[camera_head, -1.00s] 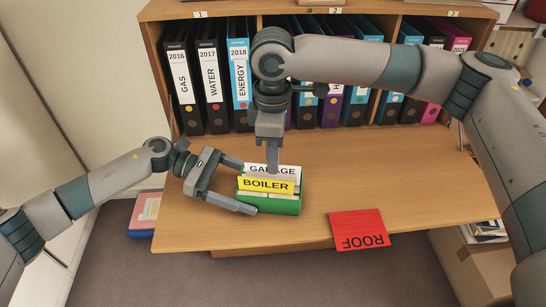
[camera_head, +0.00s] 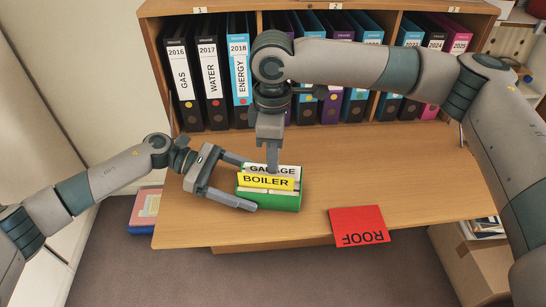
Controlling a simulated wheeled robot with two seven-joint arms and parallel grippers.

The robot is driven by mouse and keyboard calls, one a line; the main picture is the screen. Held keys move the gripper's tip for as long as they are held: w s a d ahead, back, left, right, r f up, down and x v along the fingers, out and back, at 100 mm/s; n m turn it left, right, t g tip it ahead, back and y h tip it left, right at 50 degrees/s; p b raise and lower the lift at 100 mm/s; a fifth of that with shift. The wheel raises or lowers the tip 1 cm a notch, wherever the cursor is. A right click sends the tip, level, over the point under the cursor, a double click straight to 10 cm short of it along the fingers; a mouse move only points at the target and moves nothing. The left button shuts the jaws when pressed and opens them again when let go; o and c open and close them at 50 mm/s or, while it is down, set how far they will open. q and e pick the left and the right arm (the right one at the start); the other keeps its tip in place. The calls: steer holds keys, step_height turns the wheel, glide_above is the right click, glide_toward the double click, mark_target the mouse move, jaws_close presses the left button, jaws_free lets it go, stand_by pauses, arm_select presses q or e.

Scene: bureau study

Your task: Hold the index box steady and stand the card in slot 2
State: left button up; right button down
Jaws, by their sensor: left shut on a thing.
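The green index box (camera_head: 285,203) sits on the desk. A white card marked GARAGE (camera_head: 288,170) and, in front of it, a yellow card marked BOILER (camera_head: 265,181) stand in it. My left gripper (camera_head: 249,184) is shut on the box's left part, one finger on the far side and one on the near side. My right gripper (camera_head: 271,172) points down into the box, in front of part of the white card; its tips go behind the yellow card. Whether it grips a card is hidden. The slots are hidden. A red ROOF card (camera_head: 360,226) lies at the desk's front edge.
A row of labelled binders (camera_head: 213,85) stands in the shelf (camera_head: 250,7) behind. The desk (camera_head: 400,170) is clear to the right of the box. The red card overhangs the front edge. A cardboard box (camera_head: 480,265) stands below right.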

steer(key=shift+f, duration=0.15)
stand_by(0.4)
steer(key=c, duration=2)
jaws_free()
steer(key=shift+c, duration=0.2)
steer(key=o, duration=0.5)
steer(key=shift+r, duration=4)
